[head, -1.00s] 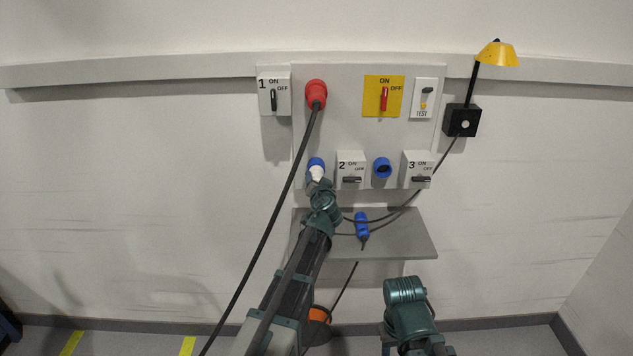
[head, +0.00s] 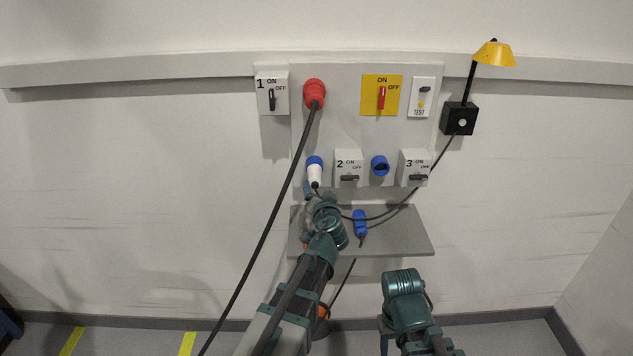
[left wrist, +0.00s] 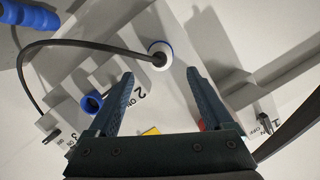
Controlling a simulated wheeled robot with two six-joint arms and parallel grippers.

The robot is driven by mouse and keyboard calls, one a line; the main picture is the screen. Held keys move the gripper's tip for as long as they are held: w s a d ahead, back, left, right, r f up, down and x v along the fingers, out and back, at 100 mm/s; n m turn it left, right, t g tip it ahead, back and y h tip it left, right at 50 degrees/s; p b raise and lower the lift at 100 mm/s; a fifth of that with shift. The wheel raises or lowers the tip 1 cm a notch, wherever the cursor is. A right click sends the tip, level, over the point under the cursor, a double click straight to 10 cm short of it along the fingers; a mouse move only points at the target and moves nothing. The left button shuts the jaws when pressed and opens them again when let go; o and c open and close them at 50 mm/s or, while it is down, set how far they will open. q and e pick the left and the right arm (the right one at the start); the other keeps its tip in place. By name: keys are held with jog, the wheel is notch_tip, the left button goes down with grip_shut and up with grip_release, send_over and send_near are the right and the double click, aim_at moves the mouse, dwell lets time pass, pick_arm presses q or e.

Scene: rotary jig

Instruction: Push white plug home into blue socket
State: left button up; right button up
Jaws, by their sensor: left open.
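The white plug (head: 315,176) sits in the blue socket (head: 314,160) at the lower left of the wall panel, its white body pointing down and out. I cannot tell how deep it sits. In the left wrist view the plug (left wrist: 159,56) shows end-on, ringed by the blue socket (left wrist: 167,44), with a dark cable leaving it. My left gripper (head: 313,190) is just below the plug in the head view. In the left wrist view my left gripper (left wrist: 160,74) is open and empty, its fingers apart and short of the plug. My right gripper is out of view.
A red plug (head: 314,93) with a thick hanging cable is above. Switch box 2 (head: 348,166) and an empty blue socket (head: 380,166) are to the right. A blue connector (head: 360,223) lies on the grey shelf (head: 405,238) below.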

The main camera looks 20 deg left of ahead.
pick_arm(q)
jog(key=v, duration=0.4)
dwell(0.5)
